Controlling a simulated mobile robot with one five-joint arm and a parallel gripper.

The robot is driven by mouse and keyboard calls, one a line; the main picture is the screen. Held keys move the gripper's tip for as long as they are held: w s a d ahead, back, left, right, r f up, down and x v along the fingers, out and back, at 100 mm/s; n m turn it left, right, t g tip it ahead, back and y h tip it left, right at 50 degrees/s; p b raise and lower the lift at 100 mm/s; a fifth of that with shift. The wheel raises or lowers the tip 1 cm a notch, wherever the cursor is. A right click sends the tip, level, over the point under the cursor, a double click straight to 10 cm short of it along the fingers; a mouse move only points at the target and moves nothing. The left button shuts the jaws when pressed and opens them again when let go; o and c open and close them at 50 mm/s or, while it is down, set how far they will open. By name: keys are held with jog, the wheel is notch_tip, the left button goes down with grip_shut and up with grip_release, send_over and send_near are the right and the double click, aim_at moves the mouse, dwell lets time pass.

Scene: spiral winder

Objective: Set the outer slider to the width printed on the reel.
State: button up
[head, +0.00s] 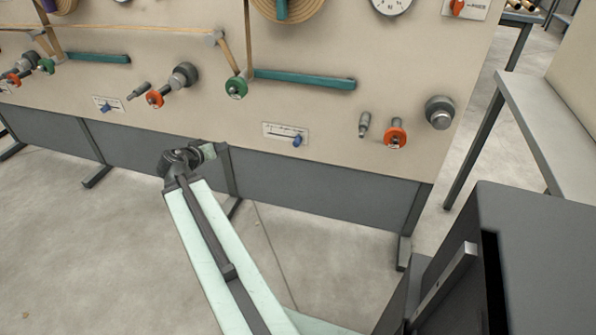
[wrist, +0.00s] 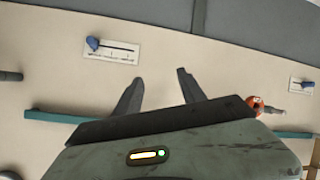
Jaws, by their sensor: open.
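Two slider plates are on the beige machine panel; the frames do not label which is the outer one. The right slider plate (head: 272,131) has its blue knob (head: 297,141) near the right end of its slot. The left slider plate (head: 114,101) has its blue knob (head: 103,108) toward the left. In the wrist view, turned over, the right slider's knob (wrist: 93,43) lies left of my gripper (wrist: 158,79), which is open and empty. My gripper (head: 207,152) is below and between the plates in the head view. A tan reel (head: 312,10) is cut off at the top; no printed width is readable.
Orange knobs (head: 395,137), green rollers (head: 236,87) and teal bars (head: 305,79) stick out from the panel. A dark cabinet (head: 540,250) stands at lower right, with a bench (head: 545,115) behind. The floor before the panel looks clear at left.

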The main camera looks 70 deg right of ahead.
jog(key=s+d+f+m+h+b, duration=0.1)
jog(key=s+d+f+h+b, duration=0.2)
jog(key=s+d+f+b, duration=0.6)
jog(key=h+b, duration=0.3)
jog(key=b, duration=0.7)
send_near(296, 145)
jog(key=d, duration=0.3)
jog(key=shift+m+g, duration=0.3)
jog(key=d, duration=0.5)
jog(key=w+d, duration=0.1)
jog(key=d, duration=0.1)
jog(key=shift+w+d, duration=0.1)
jog(key=shift+d, duration=0.2)
grip_shut()
